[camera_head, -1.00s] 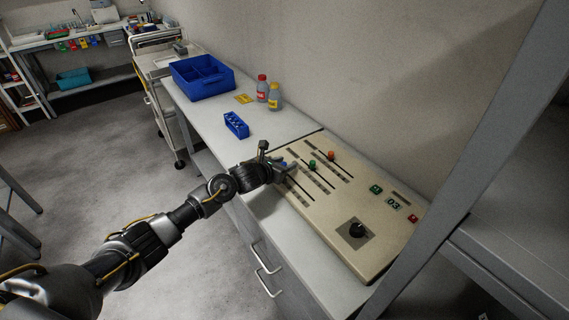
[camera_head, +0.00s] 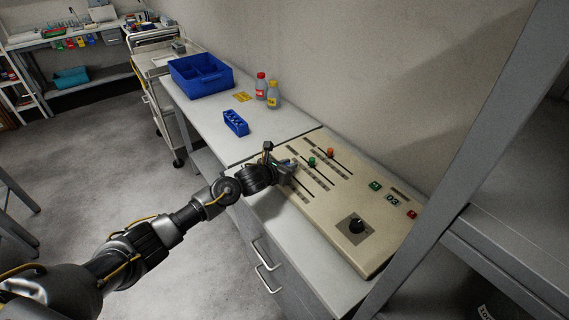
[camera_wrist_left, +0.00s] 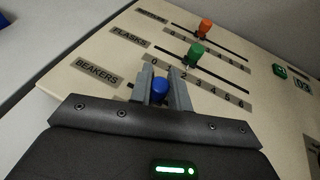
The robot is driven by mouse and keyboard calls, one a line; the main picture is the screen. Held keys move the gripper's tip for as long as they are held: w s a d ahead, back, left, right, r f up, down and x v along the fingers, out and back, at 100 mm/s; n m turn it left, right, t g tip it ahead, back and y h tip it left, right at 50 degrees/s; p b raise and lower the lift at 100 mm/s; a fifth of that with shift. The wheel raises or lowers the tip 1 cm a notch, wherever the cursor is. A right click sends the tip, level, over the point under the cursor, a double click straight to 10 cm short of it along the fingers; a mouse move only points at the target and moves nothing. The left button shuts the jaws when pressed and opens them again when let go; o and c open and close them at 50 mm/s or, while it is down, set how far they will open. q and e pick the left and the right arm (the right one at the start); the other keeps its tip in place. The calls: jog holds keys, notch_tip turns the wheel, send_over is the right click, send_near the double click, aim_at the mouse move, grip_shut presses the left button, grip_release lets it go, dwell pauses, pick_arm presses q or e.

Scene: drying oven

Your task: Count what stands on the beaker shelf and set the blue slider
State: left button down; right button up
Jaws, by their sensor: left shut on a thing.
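The beige control panel (camera_head: 318,218) lies on the bench with three slider tracks. In the left wrist view the blue slider knob (camera_wrist_left: 159,88) is in the BEAKERS row, between the two grey fingers of my left gripper (camera_wrist_left: 160,92). The gripper is shut on it. In the head view my left gripper (camera_head: 279,160) is at the panel's left edge and hides the blue knob. The numbers 3 to 6 show to the right of the fingers; those beside the knob are partly hidden. I cannot identify the beaker shelf. My right gripper is not in view.
A green knob (camera_wrist_left: 195,52) is in the FLASKS row and an orange knob (camera_wrist_left: 205,27) in the row above. The display (camera_head: 393,200) reads 03. A blue bin (camera_head: 201,77), a small blue rack (camera_head: 236,122) and two bottles stand farther back. A grey shelf frame (camera_head: 470,150) rises at right.

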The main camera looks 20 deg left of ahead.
aim_at(301, 185)
pick_arm(q)
jog(key=s+d, duration=0.4)
jog(key=d, duration=0.1)
jog(key=shift+s+d, duration=0.4)
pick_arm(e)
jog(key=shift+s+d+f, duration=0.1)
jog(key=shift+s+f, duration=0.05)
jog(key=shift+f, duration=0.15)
pick_arm(q)
jog(key=c, duration=1.3)
grip_release()
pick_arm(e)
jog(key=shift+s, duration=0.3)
pick_arm(q)
jog(key=b+v, duration=0.2)
jog(key=v, duration=0.9)
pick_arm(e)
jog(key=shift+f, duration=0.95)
pick_arm(q)
jog(key=shift+w, duration=0.1)
